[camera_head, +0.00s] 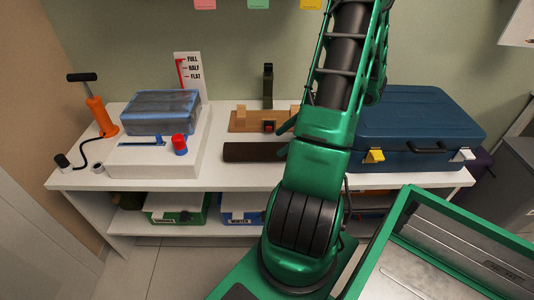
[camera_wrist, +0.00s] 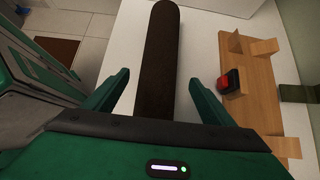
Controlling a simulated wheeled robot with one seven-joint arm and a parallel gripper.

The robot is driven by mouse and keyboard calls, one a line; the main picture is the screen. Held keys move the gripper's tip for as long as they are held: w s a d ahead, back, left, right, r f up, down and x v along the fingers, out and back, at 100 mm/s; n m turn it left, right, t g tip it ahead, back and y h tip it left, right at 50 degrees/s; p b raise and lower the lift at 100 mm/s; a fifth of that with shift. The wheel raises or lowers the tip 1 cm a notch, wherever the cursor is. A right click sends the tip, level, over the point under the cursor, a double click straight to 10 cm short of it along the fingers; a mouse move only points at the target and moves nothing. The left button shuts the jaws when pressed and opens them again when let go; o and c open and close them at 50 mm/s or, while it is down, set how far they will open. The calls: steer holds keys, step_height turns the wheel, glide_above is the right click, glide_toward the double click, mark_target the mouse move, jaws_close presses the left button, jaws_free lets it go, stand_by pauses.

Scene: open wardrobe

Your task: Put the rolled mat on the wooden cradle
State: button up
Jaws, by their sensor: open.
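The rolled mat (camera_head: 250,152) is a dark brown cylinder lying on the white bench top, in front of the wooden cradle (camera_head: 237,126). In the wrist view the mat (camera_wrist: 161,40) runs up the picture between my fingers. My gripper (camera_wrist: 158,84) is open, one finger on each side of the mat, with gaps showing; I cannot tell its height over the mat. In the head view the gripper is mostly hidden behind my arm. The cradle (camera_wrist: 262,85) is a light wooden board with upright blocks, to the right in the wrist view. Its right part is hidden in the head view.
A small red and black object (camera_wrist: 229,82) sits at the cradle, close to my right finger. A dark upright post (camera_head: 267,86) stands behind the cradle. A blue case (camera_head: 415,120) is on the right. A white box (camera_head: 150,158) with a wrapped blue-grey block (camera_head: 160,112) is on the left.

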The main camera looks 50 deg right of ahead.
mark_target(269, 150)
steer(key=x, duration=0.7)
steer(key=shift+a+f, duration=0.1)
steer(key=shift+f, duration=0.05)
steer(key=c, duration=1.4)
